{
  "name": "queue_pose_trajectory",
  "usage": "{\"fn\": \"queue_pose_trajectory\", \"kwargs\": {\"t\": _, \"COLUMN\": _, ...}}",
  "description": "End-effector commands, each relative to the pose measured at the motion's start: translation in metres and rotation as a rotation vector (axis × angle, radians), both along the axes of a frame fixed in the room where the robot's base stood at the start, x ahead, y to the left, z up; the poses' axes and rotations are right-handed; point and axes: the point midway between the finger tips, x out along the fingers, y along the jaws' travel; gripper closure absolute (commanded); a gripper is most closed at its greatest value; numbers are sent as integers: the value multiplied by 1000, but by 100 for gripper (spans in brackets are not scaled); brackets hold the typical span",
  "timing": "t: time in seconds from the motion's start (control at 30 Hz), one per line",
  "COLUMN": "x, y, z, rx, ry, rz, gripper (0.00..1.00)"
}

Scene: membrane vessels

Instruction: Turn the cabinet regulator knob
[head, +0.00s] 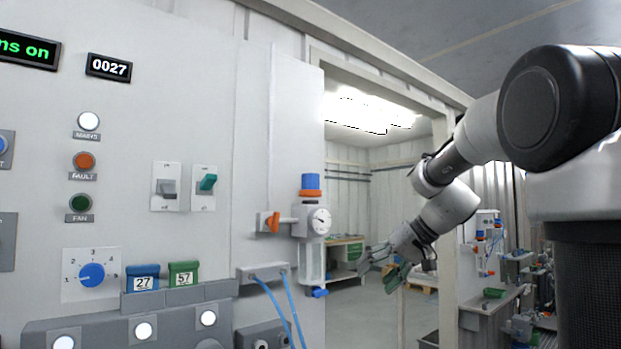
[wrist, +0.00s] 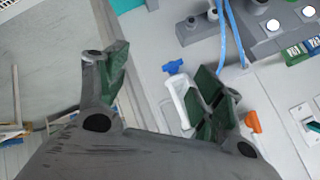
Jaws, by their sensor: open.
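The regulator on the cabinet's right edge has a blue knob (head: 311,182) on top, above an orange ring (head: 311,193). Below are a round pressure gauge (head: 319,222) and a clear bowl (head: 312,264). My gripper (head: 378,270) is open and empty, right of the regulator and lower than the knob, apart from it in the head view. In the wrist view my gripper (wrist: 165,88) has its green-padded fingers spread wide. The bowl (wrist: 180,100) shows partly behind the right finger there, with its blue drain valve (wrist: 172,67). The knob is not visible in the wrist view.
An orange lever valve (head: 272,221) sits just left of the regulator. Blue hoses (head: 277,306) hang below it. The cabinet panel has a blue dial (head: 92,275) and two switches (head: 166,188). A doorway with open room lies right of the cabinet.

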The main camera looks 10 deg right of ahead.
Motion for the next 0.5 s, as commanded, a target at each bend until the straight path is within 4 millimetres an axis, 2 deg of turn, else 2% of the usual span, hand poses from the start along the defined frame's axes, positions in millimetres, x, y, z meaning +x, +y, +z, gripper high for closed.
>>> {"fn": "queue_pose_trajectory", "kwargs": {"t": 0.03, "x": 42, "y": 4, "z": 33, "rx": 50, "ry": -128, "rz": 46, "gripper": 33}}
{"fn": "queue_pose_trajectory", "kwargs": {"t": 0.07, "x": 63, "y": 10, "z": 56, "rx": 73, "ry": -221, "rz": 83, "gripper": 33}}
{"fn": "queue_pose_trajectory", "kwargs": {"t": 0.1, "x": 86, "y": 19, "z": 89, "rx": 95, "ry": -350, "rz": 135, "gripper": 33}}
{"fn": "queue_pose_trajectory", "kwargs": {"t": 0.17, "x": 109, "y": 33, "z": 142, "rx": 106, "ry": -550, "rz": 209, "gripper": 33}}
{"fn": "queue_pose_trajectory", "kwargs": {"t": 0.2, "x": 115, "y": 44, "z": 177, "rx": 101, "ry": -678, "rz": 256, "gripper": 33}}
{"fn": "queue_pose_trajectory", "kwargs": {"t": 0.27, "x": 114, "y": 57, "z": 220, "rx": 78, "ry": -841, "rz": 310, "gripper": 33}}
{"fn": "queue_pose_trajectory", "kwargs": {"t": 0.3, "x": 113, "y": 62, "z": 235, "rx": 60, "ry": -917, "rz": 336, "gripper": 33}}
{"fn": "queue_pose_trajectory", "kwargs": {"t": 0.33, "x": 112, "y": 65, "z": 242, "rx": 47, "ry": -958, "rz": 352, "gripper": 33}}
{"fn": "queue_pose_trajectory", "kwargs": {"t": 0.5, "x": 112, "y": 71, "z": 245, "rx": -40, "ry": -1057, "rz": 410, "gripper": 33}}
